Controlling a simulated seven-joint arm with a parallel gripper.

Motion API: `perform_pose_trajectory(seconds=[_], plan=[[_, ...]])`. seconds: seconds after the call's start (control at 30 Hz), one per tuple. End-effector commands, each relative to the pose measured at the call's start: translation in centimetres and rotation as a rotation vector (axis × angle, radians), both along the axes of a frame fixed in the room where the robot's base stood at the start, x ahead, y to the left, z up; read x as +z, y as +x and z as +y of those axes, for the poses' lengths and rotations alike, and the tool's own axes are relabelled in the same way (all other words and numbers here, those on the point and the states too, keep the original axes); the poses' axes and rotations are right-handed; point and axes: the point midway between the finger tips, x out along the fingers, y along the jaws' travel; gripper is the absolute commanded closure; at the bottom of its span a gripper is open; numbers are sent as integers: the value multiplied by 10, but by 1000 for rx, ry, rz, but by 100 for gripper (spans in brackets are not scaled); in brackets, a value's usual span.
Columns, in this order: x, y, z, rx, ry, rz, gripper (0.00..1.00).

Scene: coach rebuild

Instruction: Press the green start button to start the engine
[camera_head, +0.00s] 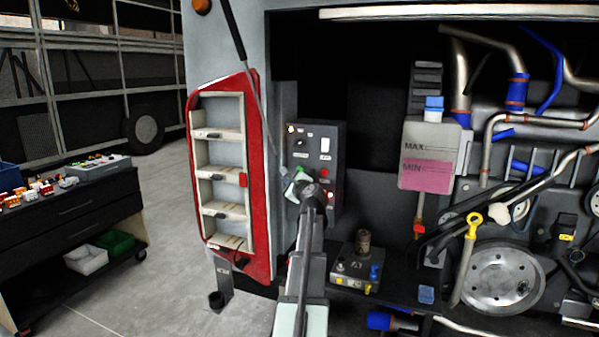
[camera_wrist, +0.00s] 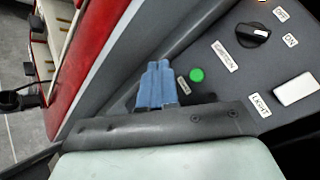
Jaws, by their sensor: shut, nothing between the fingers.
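The green start button (camera_wrist: 197,75) is a small round green disc on the dark grey control panel (camera_wrist: 222,97). A small white label beside it is partly hidden. My gripper (camera_wrist: 158,66) shows its two blue fingertips shut together with nothing between them. In the wrist view the tips are just left of the button, with a gap in the picture; I cannot tell how far they are from the panel surface. In the head view the control panel (camera_head: 316,135) stands upright in the engine bay, and my arm and gripper cover its lower left part.
A black rotary knob (camera_wrist: 253,35) and a white rocker switch (camera_wrist: 296,89) share the panel. An open red door with shelves (camera_head: 262,150) stands left of it. A coolant tank (camera_head: 428,145) and engine pipes are to the right. A dark workbench (camera_head: 75,215) is far left.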

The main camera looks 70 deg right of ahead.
Motion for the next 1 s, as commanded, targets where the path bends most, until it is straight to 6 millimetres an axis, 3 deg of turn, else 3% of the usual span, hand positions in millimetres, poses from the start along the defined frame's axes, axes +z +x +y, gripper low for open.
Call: perform_pose_trajectory(seconds=[0.67, 1.0], plan=[[-1, 0, -2, -3, 43, -38, 100], [0, 1, -27, -3, 42, -37, 100]])
